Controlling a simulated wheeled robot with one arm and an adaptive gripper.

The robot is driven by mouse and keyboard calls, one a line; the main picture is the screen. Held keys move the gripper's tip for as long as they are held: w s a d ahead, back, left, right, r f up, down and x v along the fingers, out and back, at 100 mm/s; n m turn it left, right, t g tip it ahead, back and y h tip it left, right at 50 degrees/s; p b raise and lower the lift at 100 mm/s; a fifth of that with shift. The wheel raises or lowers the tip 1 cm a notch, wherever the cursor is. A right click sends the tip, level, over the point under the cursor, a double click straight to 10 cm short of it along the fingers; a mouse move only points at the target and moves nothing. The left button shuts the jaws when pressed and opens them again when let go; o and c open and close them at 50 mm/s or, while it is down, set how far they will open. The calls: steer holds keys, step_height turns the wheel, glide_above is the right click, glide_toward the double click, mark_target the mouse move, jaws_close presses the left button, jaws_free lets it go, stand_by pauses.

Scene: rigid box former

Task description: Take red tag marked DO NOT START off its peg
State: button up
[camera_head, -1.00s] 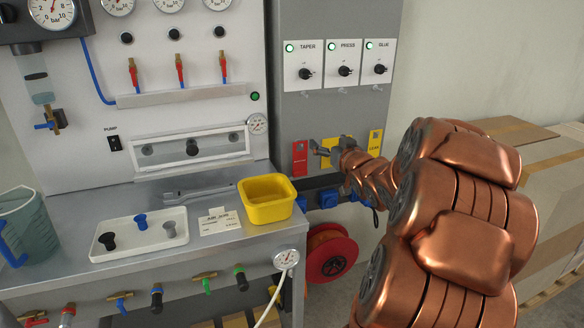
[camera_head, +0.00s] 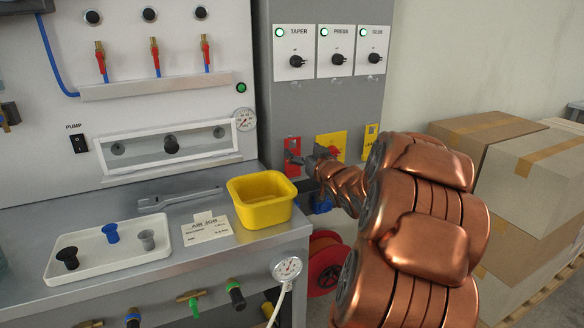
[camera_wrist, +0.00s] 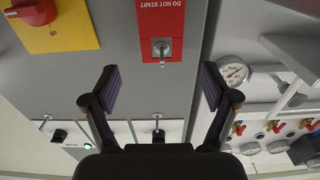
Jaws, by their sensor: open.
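The red tag (camera_wrist: 160,18), lettered DO NOT START, hangs on a metal peg (camera_wrist: 162,48) on the grey cabinet face. The wrist view shows it upside down at the top, partly cut off by the picture edge. It also shows in the head view (camera_head: 292,152), on the cabinet's lower left, partly covered by my gripper. My gripper (camera_wrist: 161,84) is open and empty, its two dark fingers spread on either side of the peg's line. The fingertips appear short of the tag in the wrist view, with nothing between them.
A yellow plate with a red rotary switch (camera_wrist: 35,10) sits beside the tag. A smaller yellow label (camera_head: 371,135) is further right. The bench holds a yellow bin (camera_head: 262,212), a white tray (camera_head: 88,262) and a wrench. Cardboard boxes (camera_head: 490,135) stand at right.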

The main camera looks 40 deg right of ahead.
mark_target(294, 141)
steer(key=shift+b+x, duration=0.35)
steer(key=shift+x, duration=2.4)
steer(key=shift+a+r, duration=0.1)
steer(key=shift+r, duration=0.05)
steer(key=c, duration=1)
